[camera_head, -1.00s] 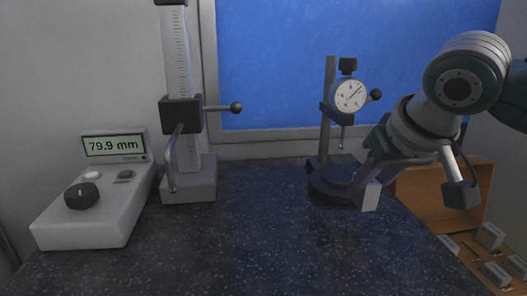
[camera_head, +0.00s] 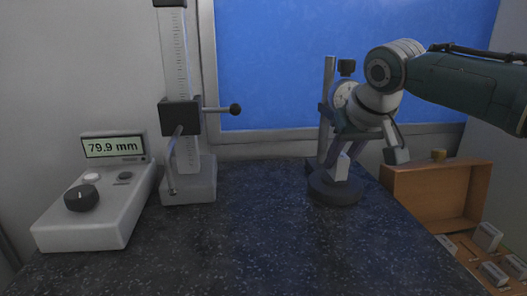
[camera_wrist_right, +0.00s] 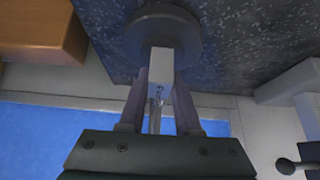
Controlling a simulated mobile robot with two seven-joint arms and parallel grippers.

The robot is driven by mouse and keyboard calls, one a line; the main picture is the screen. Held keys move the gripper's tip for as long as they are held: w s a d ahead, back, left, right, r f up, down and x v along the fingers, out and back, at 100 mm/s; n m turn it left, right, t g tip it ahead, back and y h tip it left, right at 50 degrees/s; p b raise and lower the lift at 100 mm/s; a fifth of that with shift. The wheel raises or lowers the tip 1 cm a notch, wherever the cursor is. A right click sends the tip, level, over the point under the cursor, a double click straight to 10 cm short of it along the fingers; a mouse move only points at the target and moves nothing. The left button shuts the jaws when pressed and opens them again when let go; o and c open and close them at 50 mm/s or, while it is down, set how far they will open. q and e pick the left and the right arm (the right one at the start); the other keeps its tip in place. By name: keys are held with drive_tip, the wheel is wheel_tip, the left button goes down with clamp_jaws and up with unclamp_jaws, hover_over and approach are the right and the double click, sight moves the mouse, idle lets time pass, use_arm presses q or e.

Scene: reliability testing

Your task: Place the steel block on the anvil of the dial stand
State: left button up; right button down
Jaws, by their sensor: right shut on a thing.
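The steel block (camera_head: 342,167) is a small pale box held between the fingertips of my right gripper (camera_head: 344,158). It is over the round dark base (camera_head: 335,193) of the dial stand (camera_head: 328,104). In the right wrist view the block (camera_wrist_right: 161,62) sits between both fingers of the right gripper (camera_wrist_right: 160,78), in front of the stand's round base (camera_wrist_right: 185,32). The dial (camera_head: 340,93) is partly covered by my right wrist. The anvil is hidden behind the block and fingers, so I cannot tell whether they touch. My left gripper is out of view.
A height gauge (camera_head: 188,180) with a side lever stands left of the dial stand. A readout box (camera_head: 95,215) showing 79.9 mm is at far left. A wooden case (camera_head: 430,195) with grey blocks in front is at right. The middle of the dark granite table (camera_head: 240,235) is clear.

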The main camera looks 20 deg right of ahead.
drive_tip(key=shift+f, duration=0.1)
drive_tip(key=c, duration=0.6)
unclamp_jaws()
drive_tip(key=shift+s+r, duration=0.1)
drive_tip(key=shift+r, duration=0.25)
drive_tip(key=v, duration=1.1)
drive_tip(key=shift+s+r, duration=0.2)
drive_tip(key=shift+s, duration=0.05)
